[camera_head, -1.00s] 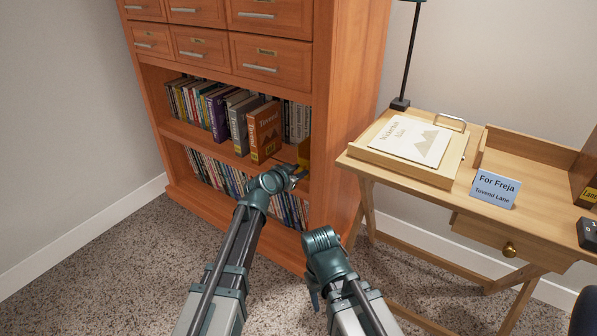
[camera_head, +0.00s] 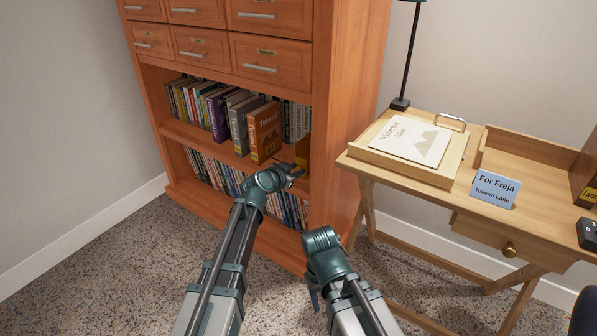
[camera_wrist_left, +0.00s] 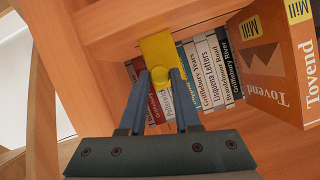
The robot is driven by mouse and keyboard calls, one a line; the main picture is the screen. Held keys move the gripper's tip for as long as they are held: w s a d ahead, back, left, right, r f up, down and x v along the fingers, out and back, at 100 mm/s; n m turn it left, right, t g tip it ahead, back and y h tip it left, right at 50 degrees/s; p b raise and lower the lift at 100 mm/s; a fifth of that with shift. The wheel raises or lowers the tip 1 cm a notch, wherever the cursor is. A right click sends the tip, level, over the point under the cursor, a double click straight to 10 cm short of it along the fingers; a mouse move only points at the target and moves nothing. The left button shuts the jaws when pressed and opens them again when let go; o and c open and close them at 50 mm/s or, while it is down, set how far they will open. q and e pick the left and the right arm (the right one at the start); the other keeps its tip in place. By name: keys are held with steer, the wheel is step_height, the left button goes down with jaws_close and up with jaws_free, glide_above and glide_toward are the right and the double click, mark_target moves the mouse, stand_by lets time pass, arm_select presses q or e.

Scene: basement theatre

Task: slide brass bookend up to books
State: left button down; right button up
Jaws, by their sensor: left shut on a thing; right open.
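The brass bookend (camera_head: 302,152) stands on the upper open shelf near the right side panel. In the left wrist view the yellow brass bookend (camera_wrist_left: 158,47) has a round knob between my fingers. My left gripper (camera_head: 292,173) is shut on it; it also shows in the left wrist view (camera_wrist_left: 160,88). The orange Tovend book (camera_head: 264,132) ends the row of books to the bookend's left, with a gap between them. In the left wrist view this book (camera_wrist_left: 272,60) is at the right. My right gripper (camera_head: 314,297) is low, open and away from the shelf.
Several books (camera_head: 297,120) stand behind, at the back of the upper shelf. More books (camera_head: 235,180) fill the lower shelf. A wooden desk (camera_head: 440,190) with a tray (camera_head: 400,170) and blue sign (camera_head: 495,189) stands at the right. Carpet is clear in front.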

arm_select(q)
steer(key=w+a, duration=0.2)
steer(key=a, duration=0.1)
steer(key=w+a, duration=0.3)
steer(key=a, duration=0.1)
steer(key=w+a, duration=0.2)
steer(key=a, duration=0.2)
steer(key=shift+w+a, duration=0.2)
steer(key=c, duration=0.6)
jaws_free()
steer(key=shift+s, duration=0.1)
steer(key=shift+p+v, duration=2.55)
steer(key=shift+v, duration=4.3)
